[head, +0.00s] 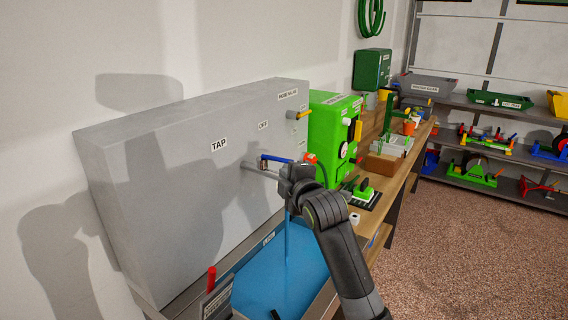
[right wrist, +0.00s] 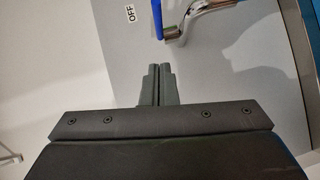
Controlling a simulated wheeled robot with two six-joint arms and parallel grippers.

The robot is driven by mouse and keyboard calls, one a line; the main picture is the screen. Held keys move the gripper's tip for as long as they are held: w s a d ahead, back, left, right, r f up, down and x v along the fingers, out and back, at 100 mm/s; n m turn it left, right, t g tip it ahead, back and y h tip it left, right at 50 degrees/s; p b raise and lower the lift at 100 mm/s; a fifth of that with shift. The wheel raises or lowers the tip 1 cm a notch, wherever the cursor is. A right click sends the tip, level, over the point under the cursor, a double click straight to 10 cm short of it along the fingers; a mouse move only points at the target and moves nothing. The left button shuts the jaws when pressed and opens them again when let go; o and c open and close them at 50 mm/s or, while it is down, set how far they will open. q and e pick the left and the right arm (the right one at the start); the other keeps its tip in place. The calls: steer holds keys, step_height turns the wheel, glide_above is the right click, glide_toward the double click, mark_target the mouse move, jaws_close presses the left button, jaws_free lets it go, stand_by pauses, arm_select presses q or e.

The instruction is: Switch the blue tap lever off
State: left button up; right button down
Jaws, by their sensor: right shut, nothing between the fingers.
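The tap has a chrome body (right wrist: 200,20) and a blue lever (head: 277,158), and it stands out from the grey panel (head: 190,190). The lever lies roughly level in the head view, below the OFF label (head: 263,125). It also shows at the top of the right wrist view (right wrist: 157,18). A thin blue vertical stream (head: 287,235) shows below the tap. My right gripper (head: 288,180) is just right of the tap, hiding part of it. In the right wrist view its fingers (right wrist: 158,70) are together and empty, with a gap in the picture to the lever. My left gripper is not in view.
A blue basin (head: 265,285) lies below the tap. A yellow-handled hose valve (head: 300,114) sticks out at the panel's upper right. A green box (head: 325,130) stands beyond it on the wooden bench. A red handle (head: 211,279) rises at the lower left.

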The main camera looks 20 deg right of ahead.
steer(key=p, duration=0.1)
glide_toward(280, 160)
steer(key=w+a, duration=0.3)
steer(key=shift+w+d+f+p, duration=0.2)
steer(key=shift+w+d+p, duration=0.3)
steer(key=shift+w, duration=0.25)
steer(key=shift+w+d+f+p, duration=0.25)
steer(key=shift+w+d+p, duration=0.1)
steer(key=shift+w+d, duration=0.35)
steer(key=shift+w+d, duration=0.1)
